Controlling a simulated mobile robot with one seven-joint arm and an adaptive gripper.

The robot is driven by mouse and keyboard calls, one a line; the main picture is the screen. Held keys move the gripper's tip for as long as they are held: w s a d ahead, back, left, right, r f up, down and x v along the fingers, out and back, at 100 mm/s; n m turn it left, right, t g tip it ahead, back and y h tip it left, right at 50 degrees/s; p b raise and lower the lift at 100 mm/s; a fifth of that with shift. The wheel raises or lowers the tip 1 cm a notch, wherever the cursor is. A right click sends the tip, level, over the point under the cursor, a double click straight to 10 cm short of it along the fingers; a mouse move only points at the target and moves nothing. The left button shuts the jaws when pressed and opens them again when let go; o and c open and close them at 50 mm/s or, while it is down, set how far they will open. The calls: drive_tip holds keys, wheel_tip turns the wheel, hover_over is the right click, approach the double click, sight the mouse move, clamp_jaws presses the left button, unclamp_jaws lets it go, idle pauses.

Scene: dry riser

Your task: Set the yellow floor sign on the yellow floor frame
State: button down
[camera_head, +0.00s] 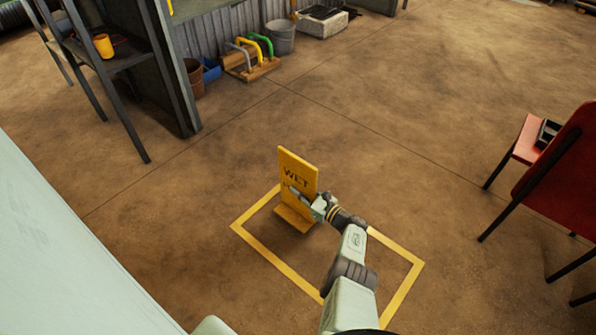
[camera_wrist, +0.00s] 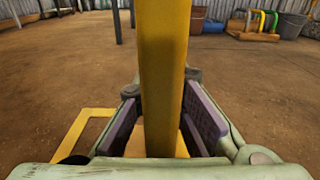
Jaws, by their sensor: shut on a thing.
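The yellow floor sign (camera_head: 298,173), marked WET, stands upright at the far left corner of the yellow floor frame (camera_head: 268,255). My gripper (camera_head: 305,198) is at the sign's side edge, shut on it. In the wrist view the sign (camera_wrist: 163,70) rises between the two finger pads of my gripper (camera_wrist: 160,130). Part of the frame (camera_wrist: 85,125) shows at the lower left there. The sign's foot is over the frame's far left part; I cannot tell whether it touches the floor. My arm hides part of the frame's right and near sides.
A red chair (camera_head: 560,160) stands at the right, with a dark tray on a red seat beside it. A dark shelf (camera_head: 110,65) stands at the upper left. Buckets (camera_head: 280,37) and a wooden rack with coloured handles (camera_head: 250,70) line the back wall. The floor around the frame is clear.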

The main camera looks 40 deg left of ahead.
drive_tip(key=shift+w+a+f+b, duration=0.15)
drive_tip(key=shift+w+a+b, duration=0.15)
drive_tip(key=shift+b, duration=0.1)
drive_tip(key=shift+w+a+f+b, duration=0.1)
drive_tip(key=shift+a+f+b, duration=0.05)
drive_tip(key=shift+f+b, duration=1.7)
drive_tip(key=c, duration=1.7)
unclamp_jaws()
drive_tip(key=shift+r, duration=0.1)
drive_tip(key=d+p, duration=0.1)
drive_tip(key=d, duration=0.3)
drive_tip(key=d+p, duration=0.1)
drive_tip(key=d, duration=0.3)
drive_tip(key=s+d+p, duration=0.1)
drive_tip(key=d, duration=0.3)
drive_tip(key=shift+r+p, duration=0.1)
drive_tip(key=shift+p, duration=0.3)
